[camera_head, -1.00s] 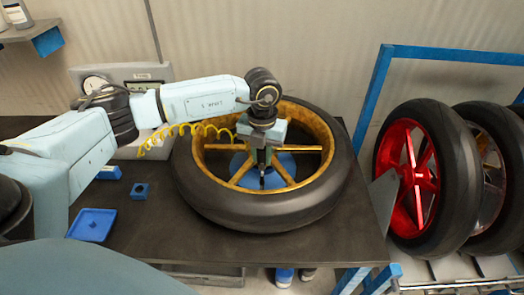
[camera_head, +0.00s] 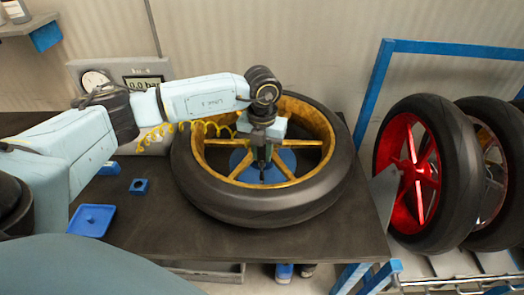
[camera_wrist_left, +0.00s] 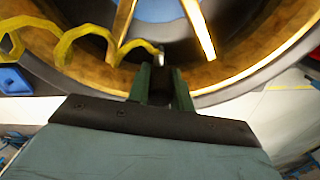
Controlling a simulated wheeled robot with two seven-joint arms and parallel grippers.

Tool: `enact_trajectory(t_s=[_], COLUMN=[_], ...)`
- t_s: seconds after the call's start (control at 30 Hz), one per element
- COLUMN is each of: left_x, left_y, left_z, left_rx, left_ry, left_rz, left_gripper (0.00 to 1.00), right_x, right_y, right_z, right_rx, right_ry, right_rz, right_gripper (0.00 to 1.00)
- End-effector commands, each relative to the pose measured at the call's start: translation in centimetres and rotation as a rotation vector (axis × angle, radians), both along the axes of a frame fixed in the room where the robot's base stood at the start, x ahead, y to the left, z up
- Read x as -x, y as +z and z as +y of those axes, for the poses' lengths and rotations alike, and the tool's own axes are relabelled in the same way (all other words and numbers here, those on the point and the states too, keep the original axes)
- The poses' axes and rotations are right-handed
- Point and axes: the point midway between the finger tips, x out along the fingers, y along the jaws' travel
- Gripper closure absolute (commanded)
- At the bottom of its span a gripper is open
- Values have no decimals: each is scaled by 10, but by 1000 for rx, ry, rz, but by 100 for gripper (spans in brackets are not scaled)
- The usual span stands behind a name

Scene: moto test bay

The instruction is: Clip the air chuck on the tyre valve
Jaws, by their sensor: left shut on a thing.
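The wheel, a black tyre (camera_head: 258,206) on a gold rim (camera_head: 213,165), lies flat on the dark bench. My left gripper (camera_head: 263,166) points down over the wheel, inside the rim opening near the blue hub support (camera_head: 278,163). In the left wrist view the left gripper (camera_wrist_left: 162,82) is shut on a dark thing, apparently the air chuck (camera_wrist_left: 161,84). The yellow coiled hose (camera_wrist_left: 75,42) runs towards it. A small pale tip shows just beyond the fingers; I cannot tell if it is chuck or valve. The right gripper is not in view.
A rack with a red-rimmed wheel (camera_head: 449,185) stands at the right.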

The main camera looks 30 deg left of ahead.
Motion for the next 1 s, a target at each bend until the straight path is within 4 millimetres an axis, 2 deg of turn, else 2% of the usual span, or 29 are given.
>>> enact_trajectory(t_s=[1.0], left_x=[0], left_y=[-7], left_z=[0], left_rx=[0], left_ry=[0], left_rz=[0], left_gripper=[98], right_x=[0], right_y=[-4], right_z=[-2], right_rx=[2], right_ry=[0], right_rz=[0], right_gripper=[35])
